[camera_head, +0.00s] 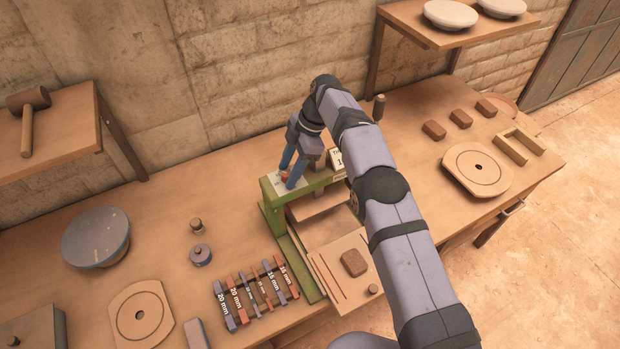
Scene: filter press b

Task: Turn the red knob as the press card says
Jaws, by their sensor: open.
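The small red knob (285,176) sits on top of the green press (273,207), near its left end. My gripper (290,174) points down from above, open, with its two blue fingers on either side of the knob. Whether the fingers touch it I cannot tell. A white card (337,159) stands at the press's right side. It shows the start of some letters and a "1"; my arm hides the rest, so I cannot read it whole. My arm also covers the press's right end.
Several labelled bars (250,293) marked in mm lie in front of the press's left side. A brown block (354,263) rests on the board before the press. Weights (200,255) and a blue-rimmed disc (96,237) stand left. The bench's right side holds blocks and a plate (477,170).

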